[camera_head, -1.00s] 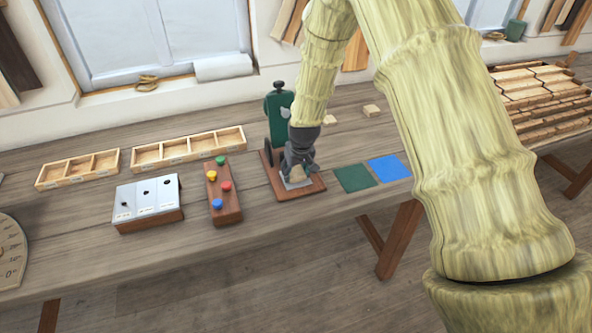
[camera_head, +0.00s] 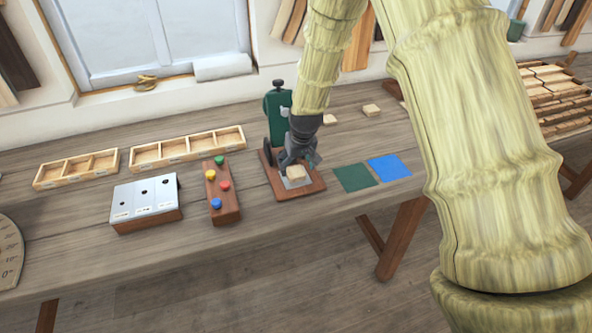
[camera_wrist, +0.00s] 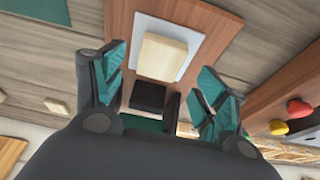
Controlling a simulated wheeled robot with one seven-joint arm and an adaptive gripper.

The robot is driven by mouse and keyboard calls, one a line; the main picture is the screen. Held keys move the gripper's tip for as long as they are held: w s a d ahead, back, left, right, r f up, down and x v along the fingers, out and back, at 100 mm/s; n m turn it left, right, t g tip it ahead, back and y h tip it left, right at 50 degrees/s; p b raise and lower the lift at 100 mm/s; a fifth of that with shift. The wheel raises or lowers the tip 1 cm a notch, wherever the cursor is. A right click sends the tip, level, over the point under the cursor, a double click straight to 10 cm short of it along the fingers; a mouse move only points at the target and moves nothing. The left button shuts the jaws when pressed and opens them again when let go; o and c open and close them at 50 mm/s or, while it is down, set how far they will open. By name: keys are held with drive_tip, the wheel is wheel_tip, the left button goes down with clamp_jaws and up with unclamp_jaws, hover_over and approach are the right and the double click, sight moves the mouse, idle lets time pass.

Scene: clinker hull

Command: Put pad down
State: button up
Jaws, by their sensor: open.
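A pale wooden pad (camera_head: 296,172) rests on the light grey plate (camera_head: 287,183) of the green press (camera_head: 279,115), which has a red-brown base (camera_head: 312,190). The pad also shows in the wrist view (camera_wrist: 162,57), lying flat on the plate (camera_wrist: 190,39). My gripper (camera_head: 303,160) is just above and behind the pad. In the wrist view my gripper (camera_wrist: 158,88) is open, its teal fingertips wide apart, with nothing between them. The pad lies beyond the tips and looks apart from them.
A green square (camera_head: 355,177) and a blue square (camera_head: 390,167) lie right of the press. A wooden block with coloured knobs (camera_head: 222,205) and a metal-topped box (camera_head: 147,205) stand left. Divided trays (camera_head: 188,149) lie behind. Two small pads (camera_head: 371,110) (camera_head: 330,119) lie farther back.

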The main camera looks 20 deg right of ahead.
drive_tip(key=b+v, duration=0.2)
drive_tip(key=v, duration=0.6)
drive_tip(key=shift+r, duration=0.1)
idle(1.2)
